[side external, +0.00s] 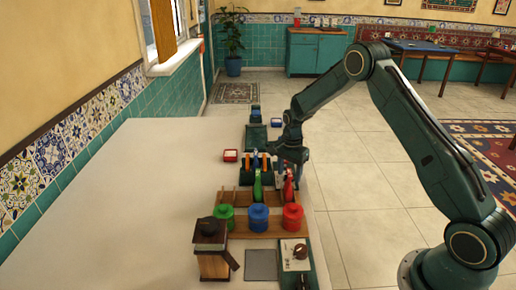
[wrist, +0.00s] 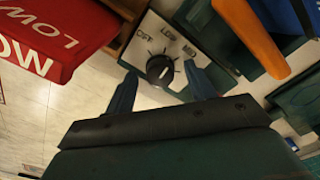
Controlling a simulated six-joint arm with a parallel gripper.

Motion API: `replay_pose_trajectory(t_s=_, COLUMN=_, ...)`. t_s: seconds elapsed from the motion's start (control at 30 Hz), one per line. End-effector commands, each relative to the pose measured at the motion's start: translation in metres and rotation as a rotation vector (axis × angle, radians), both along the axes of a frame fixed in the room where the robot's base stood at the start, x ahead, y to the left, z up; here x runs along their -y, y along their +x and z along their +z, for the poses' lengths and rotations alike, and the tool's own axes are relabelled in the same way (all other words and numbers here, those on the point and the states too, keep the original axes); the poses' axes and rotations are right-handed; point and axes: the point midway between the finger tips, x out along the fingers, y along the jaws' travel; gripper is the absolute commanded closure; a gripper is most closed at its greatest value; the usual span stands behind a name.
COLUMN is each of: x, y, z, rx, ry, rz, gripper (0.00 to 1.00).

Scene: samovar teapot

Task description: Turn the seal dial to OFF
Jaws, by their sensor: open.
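The seal dial (wrist: 160,70) is a round black knob on a pale plate (wrist: 150,36), seen in the wrist view. The plate reads OFF at the left, LOW at the middle and MED at the right. I cannot tell for sure which mark the knob points to. My gripper (wrist: 161,92) is open, with one finger to the left of the dial and one to the right; neither clearly touches it. In the side view my gripper (side external: 291,153) is low at the right side of the table, and this dial cannot be made out there.
A red item lettered LOW (wrist: 45,35) is close at the left of the wrist view. An orange piece (wrist: 250,38) is close at the right. Red, blue (side external: 258,217) and green jars stand on a wooden rack nearer the camera. The left of the table (side external: 130,200) is clear.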

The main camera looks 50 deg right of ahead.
Motion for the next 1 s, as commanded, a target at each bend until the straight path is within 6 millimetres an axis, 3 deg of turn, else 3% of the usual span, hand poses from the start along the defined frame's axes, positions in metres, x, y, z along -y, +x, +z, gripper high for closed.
replay_pose_trajectory(t_s=0.33, x=0.0000, y=0.0000, z=-0.0026, rx=0.000, ry=0.000, rz=0.000, gripper=0.47)
replay_pose_trajectory(t_s=0.5, x=0.0000, y=-0.0001, z=-0.0024, rx=0.000, ry=0.000, rz=0.000, gripper=0.81)
replay_pose_trajectory(t_s=0.57, x=0.0000, y=-0.0001, z=-0.0024, rx=0.000, ry=0.000, rz=0.000, gripper=0.90)
replay_pose_trajectory(t_s=1.0, x=0.0000, y=0.0000, z=-0.0021, rx=0.000, ry=0.000, rz=0.061, gripper=0.90)
